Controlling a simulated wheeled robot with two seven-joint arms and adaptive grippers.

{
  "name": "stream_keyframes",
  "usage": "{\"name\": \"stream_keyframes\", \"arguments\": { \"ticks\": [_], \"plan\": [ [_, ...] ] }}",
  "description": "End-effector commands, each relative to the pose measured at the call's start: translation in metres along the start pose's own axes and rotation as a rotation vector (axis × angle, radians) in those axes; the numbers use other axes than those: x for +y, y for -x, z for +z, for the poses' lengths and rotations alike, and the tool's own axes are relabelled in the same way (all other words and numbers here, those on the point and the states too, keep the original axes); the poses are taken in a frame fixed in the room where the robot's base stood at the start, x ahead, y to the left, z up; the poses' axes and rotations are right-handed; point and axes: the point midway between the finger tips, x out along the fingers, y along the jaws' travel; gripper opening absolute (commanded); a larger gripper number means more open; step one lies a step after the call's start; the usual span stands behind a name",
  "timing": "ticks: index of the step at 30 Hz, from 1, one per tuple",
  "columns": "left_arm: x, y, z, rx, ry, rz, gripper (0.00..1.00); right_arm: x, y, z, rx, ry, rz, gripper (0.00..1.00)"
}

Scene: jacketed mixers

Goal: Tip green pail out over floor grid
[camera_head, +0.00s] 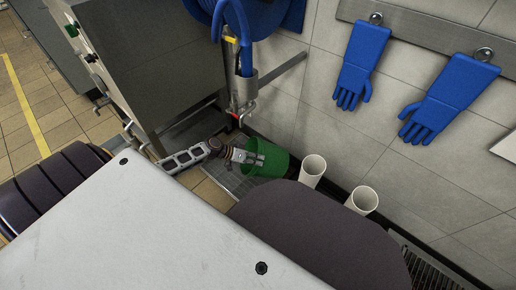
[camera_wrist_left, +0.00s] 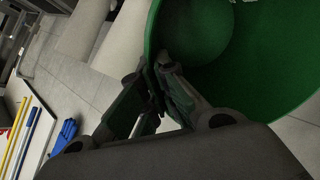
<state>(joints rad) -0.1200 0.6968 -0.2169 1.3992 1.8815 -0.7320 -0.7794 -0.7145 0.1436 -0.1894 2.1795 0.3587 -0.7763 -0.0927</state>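The green pail (camera_head: 277,158) is in the middle of the head view, low by the tiled wall, its opening facing up towards the camera. It fills the upper right of the left wrist view (camera_wrist_left: 275,65), where I look into its green inside. My left gripper (camera_head: 258,159) reaches to the pail's left side. In the left wrist view its two fingers (camera_wrist_left: 160,84) are closed on the pail's rim. The floor grid (camera_head: 224,177) shows beneath and left of the pail. I cannot tell whether the pail touches it. My right gripper is not in view.
Two white upright tubes (camera_head: 312,169) stand just right of the pail. A steel cabinet (camera_head: 155,60) is at the left, and a blue hose (camera_head: 245,45) hangs behind the pail. Blue gloves (camera_head: 361,65) hang on the wall. Another floor grating (camera_head: 430,265) lies at lower right.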

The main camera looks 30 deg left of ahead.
Motion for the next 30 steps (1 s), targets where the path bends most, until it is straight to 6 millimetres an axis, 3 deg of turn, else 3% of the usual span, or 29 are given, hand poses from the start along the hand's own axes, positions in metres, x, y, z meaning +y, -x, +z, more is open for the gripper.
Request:
{"name": "stream_keyframes", "arguments": {
  "ticks": [14, 30],
  "plan": [
    [0.002, -0.001, -0.002, -0.007, -0.003, -0.006, 0.00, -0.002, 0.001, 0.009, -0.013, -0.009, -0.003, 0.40],
    [0.010, -0.013, -0.010, -0.092, -0.011, -0.093, 0.00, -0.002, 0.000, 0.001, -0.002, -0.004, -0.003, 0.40]
  ]
}}
